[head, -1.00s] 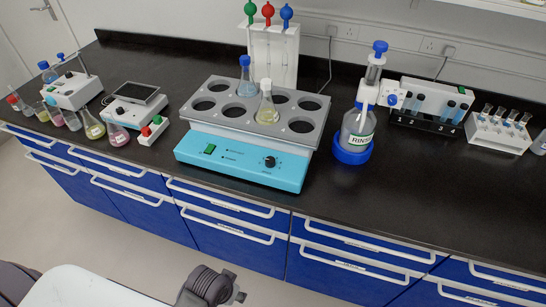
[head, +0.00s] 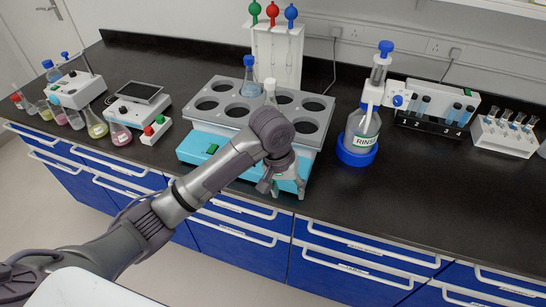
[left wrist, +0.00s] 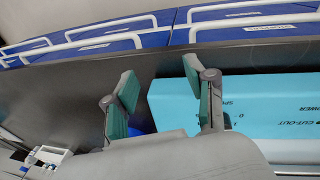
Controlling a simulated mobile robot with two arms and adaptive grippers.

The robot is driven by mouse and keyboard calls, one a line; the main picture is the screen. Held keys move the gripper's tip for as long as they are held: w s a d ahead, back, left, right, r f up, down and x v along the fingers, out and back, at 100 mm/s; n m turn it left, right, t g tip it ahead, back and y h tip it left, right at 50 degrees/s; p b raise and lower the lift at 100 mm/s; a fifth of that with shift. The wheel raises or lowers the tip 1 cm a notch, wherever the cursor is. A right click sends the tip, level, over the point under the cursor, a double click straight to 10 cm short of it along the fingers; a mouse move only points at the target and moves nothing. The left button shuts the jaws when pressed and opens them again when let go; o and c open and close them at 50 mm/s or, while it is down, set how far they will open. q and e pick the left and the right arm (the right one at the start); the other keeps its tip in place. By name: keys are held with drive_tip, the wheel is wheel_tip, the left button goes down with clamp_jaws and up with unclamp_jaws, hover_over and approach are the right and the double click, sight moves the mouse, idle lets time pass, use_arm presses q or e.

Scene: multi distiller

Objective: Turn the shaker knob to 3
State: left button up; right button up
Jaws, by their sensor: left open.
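The shaker (head: 205,150) is a light-blue box with a grey top plate with several round holes. A flask with blue liquid (head: 249,75) stands in one hole, and a second flask (head: 270,90) is partly hidden by my arm. The shaker's knob on the front face is hidden behind my left gripper (head: 283,188), which is at the right part of that face. In the left wrist view, the gripper (left wrist: 160,100) is open with green-padded fingers. My right gripper is not in view.
A rinse bottle (head: 362,130) on a blue base stands right of the shaker. A pipette stand (head: 277,50) is behind. The black bench top (head: 420,205) is clear at front right.

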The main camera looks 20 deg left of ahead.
use_arm(q)
drive_tip(key=w+a+r+n, duration=0.1)
drive_tip(key=w+r, duration=0.1)
drive_tip(key=w+a+r, duration=0.1)
drive_tip(key=w+r, duration=0.1)
drive_tip(key=r, duration=0.1)
drive_tip(key=w+a+r+n+y, duration=0.1)
drive_tip(key=r, duration=0.1)
drive_tip(key=shift+w+a+r+n, duration=0.15)
drive_tip(key=shift+w+a+n, duration=0.15)
drive_tip(key=shift+w+a, duration=0.1)
drive_tip(key=w+a+r+n, duration=0.3)
drive_tip(key=r, duration=0.4)
drive_tip(key=shift+g, duration=0.3)
wheel_tip(320, 180, down, 14)
drive_tip(key=shift+p, duration=0.9)
drive_tip(key=shift+d, duration=0.1)
clamp_jaws()
drive_tip(key=shift+r+m, duration=0.1)
drive_tip(key=shift+m, duration=0.2)
